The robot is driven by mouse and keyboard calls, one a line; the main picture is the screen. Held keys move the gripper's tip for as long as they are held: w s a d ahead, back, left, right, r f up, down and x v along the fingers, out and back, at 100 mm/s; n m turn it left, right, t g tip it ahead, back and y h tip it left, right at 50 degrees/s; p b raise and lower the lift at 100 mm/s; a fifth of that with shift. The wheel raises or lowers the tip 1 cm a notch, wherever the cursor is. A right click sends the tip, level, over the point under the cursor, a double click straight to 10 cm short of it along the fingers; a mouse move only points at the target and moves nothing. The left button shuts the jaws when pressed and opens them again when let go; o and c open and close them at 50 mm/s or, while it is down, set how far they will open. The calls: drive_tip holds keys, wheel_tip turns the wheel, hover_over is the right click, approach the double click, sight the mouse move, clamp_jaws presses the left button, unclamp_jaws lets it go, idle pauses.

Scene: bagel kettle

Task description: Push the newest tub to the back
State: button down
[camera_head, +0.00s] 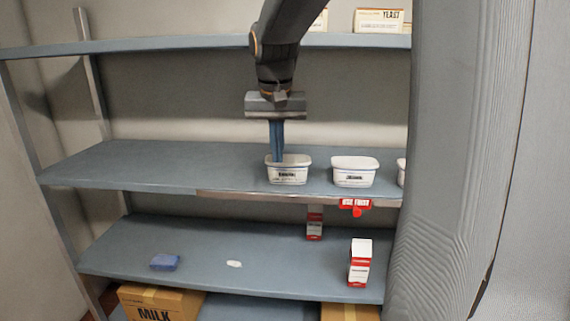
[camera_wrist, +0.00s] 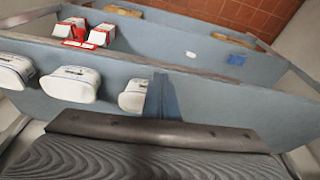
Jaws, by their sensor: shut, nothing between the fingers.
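Three white tubs stand in a row near the front edge of the middle shelf: a left tub (camera_head: 288,176), a middle tub (camera_head: 354,178), and a right one (camera_head: 402,173) mostly hidden behind my column. Their dark labels are too small to read, so I cannot tell which is newest. My gripper (camera_head: 277,159) points down, shut and empty, with its tips at the left tub's rim. In the wrist view, which is turned around, my gripper (camera_wrist: 166,112) is close beside that tub (camera_wrist: 133,97). I cannot tell whether they touch.
A red "use first" tag (camera_head: 356,204) hangs at the shelf edge below the middle tub. The middle shelf (camera_head: 150,165) is bare to the left and behind the tubs. The upper shelf (camera_head: 150,46) lies above. Red-and-white cartons (camera_head: 360,263) and a blue item (camera_head: 165,262) are below.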

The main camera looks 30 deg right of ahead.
sight(284, 168)
drive_tip(key=shift+m, duration=0.4)
drive_tip(key=w+d+f+p, duration=0.2)
drive_tip(key=w+f, duration=0.1)
drive_tip(key=w+d+f+p, duration=0.2)
drive_tip(key=d+f, duration=0.1)
drive_tip(key=shift+w+d+f, duration=0.1)
drive_tip(key=shift+w+f, duration=0.1)
drive_tip(key=shift+w, duration=0.2)
drive_tip(key=shift+w+d, duration=0.25)
drive_tip(key=shift+w, duration=0.15)
